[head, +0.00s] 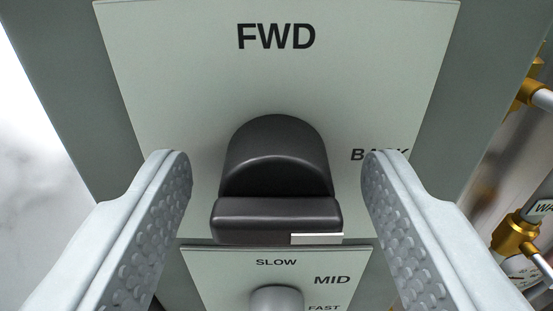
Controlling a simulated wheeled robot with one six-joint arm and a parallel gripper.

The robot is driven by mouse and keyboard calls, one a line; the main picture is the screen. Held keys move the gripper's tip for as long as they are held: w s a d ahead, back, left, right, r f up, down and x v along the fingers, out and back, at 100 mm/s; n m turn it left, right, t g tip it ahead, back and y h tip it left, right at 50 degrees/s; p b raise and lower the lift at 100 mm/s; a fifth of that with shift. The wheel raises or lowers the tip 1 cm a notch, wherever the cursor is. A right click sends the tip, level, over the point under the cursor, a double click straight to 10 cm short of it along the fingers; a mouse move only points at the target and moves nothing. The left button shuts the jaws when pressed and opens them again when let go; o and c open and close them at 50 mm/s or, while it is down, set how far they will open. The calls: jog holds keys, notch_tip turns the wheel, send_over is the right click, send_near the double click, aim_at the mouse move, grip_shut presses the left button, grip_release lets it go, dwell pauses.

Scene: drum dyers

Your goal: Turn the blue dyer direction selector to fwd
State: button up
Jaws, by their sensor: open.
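The direction selector is a dark grey knob (275,160) on a pale label plate (185,60). Its raised grip bar (260,215) lies level across the picture. A white pointer mark (317,239) is on the bar's right half and points right, toward the side of the BACK label. FWD is printed straight above the knob; BACK is at its right, partly covered by my right finger. My gripper (277,165) is open, with one finger on each side of the knob and a gap to it on both sides. No blue part of the dyer shows.
A second plate below, marked SLOW, MID and FAST, carries a light grey knob (277,298) close under the selector. Brass and grey pipe fittings (515,235) stand at the right edge. A grey panel surrounds the plates.

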jog(key=c, duration=1)
jog(key=shift+n, duration=0.4)
jog(key=n, duration=0.4)
jog(key=shift+a, duration=0.1)
jog(key=n, duration=0.4)
jog(key=shift+n, duration=0.3)
jog(key=n, duration=0.4)
jog(key=shift+a+f, duration=0.1)
jog(key=n, duration=0.4)
jog(key=shift+f, duration=0.1)
jog(key=shift+n, duration=0.4)
